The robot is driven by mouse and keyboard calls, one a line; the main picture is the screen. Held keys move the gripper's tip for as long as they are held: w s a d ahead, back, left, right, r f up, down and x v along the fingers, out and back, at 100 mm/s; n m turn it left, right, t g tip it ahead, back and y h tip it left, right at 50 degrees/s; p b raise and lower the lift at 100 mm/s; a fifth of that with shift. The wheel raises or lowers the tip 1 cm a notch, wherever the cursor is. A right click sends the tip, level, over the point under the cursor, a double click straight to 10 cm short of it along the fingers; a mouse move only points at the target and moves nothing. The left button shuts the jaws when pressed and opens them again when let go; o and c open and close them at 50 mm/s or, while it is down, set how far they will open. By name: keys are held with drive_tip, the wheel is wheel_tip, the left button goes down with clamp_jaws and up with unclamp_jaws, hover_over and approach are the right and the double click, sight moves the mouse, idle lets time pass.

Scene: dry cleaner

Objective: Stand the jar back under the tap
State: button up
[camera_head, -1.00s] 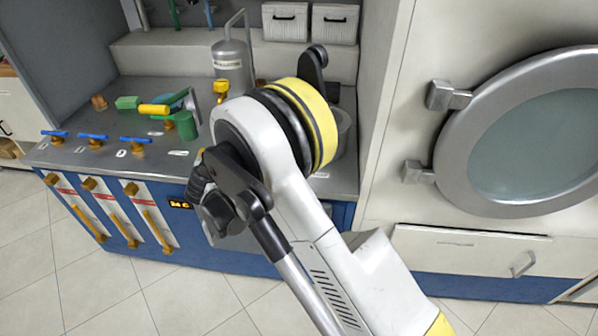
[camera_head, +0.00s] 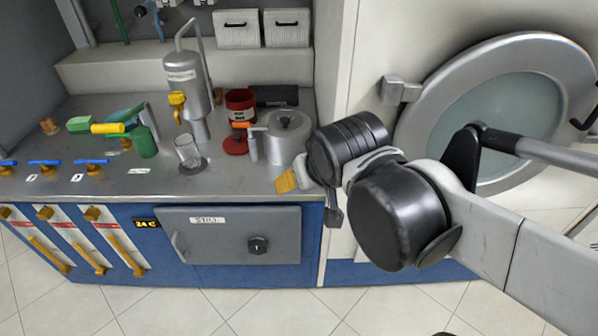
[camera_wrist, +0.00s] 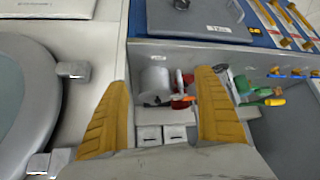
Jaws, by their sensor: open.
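A small clear glass jar (camera_head: 187,150) stands on the steel counter in the head view, looking upright. A dark round disc (camera_head: 193,166) is at its base. The grey tank (camera_head: 184,78) with a yellow tap (camera_head: 177,98) rises just behind and above it. My gripper (camera_head: 289,180) is right of the jar, near the counter's front right edge, with one yellow-brown finger showing. In the wrist view my gripper (camera_wrist: 162,80) is wide open, with nothing held. I cannot make out the jar clearly there.
Counter in front of the jar is clear.

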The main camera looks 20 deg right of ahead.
drive_tip(key=s+f, duration=0.2)
drive_tip(key=s, duration=0.4)
drive_tip(key=shift+g+y, duration=0.3)
drive_tip(key=shift+y, duration=0.1)
